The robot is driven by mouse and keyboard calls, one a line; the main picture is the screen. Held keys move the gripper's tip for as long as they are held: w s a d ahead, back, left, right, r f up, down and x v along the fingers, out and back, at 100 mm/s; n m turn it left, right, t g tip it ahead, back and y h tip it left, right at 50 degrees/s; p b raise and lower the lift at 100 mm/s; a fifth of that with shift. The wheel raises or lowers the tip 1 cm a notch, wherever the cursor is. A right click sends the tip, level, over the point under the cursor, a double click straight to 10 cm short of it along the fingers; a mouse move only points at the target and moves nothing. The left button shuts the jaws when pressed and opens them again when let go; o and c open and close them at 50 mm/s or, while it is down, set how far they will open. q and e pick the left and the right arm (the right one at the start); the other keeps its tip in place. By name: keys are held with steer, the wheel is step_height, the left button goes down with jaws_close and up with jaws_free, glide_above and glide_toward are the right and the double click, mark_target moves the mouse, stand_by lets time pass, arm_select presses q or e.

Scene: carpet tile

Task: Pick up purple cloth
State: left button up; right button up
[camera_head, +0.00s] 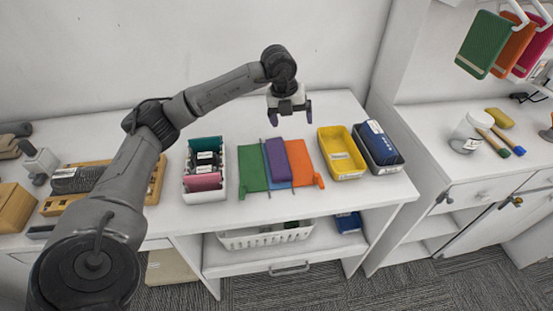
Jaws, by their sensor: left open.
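The purple cloth (278,160) lies in the middle of a row of folded cloths on the white table. It rests over a blue cloth (281,185), between a green cloth (252,167) on its left and an orange cloth (299,162) on its right. My left gripper (290,118) hangs above the table, just behind and above the far end of the purple cloth. Its fingers point down, are spread apart and hold nothing. My right gripper is not in view.
A white bin (189,194) of small items stands left of the cloths. A yellow bin (349,174) and a dark bin (389,168) holding a blue item stand to the right. A white basket (262,240) sits on the shelf below. The table behind the cloths is clear.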

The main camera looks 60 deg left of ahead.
mark_target(278, 156)
arm_select(q)
steer(key=s+f+n+g, duration=0.1)
steer(key=f, duration=0.3)
steer(key=s+f+n+b, duration=0.1)
steer(key=f, duration=0.4)
steer(key=s+a+f+n+g, duration=0.1)
steer(key=f, duration=0.4)
steer(key=shift+s+f+g+y+b, duration=0.2)
steer(key=shift+g+y+b, duration=0.1)
steer(key=shift+y+b, duration=0.1)
steer(key=c, duration=1)
steer(key=shift+r, duration=0.15)
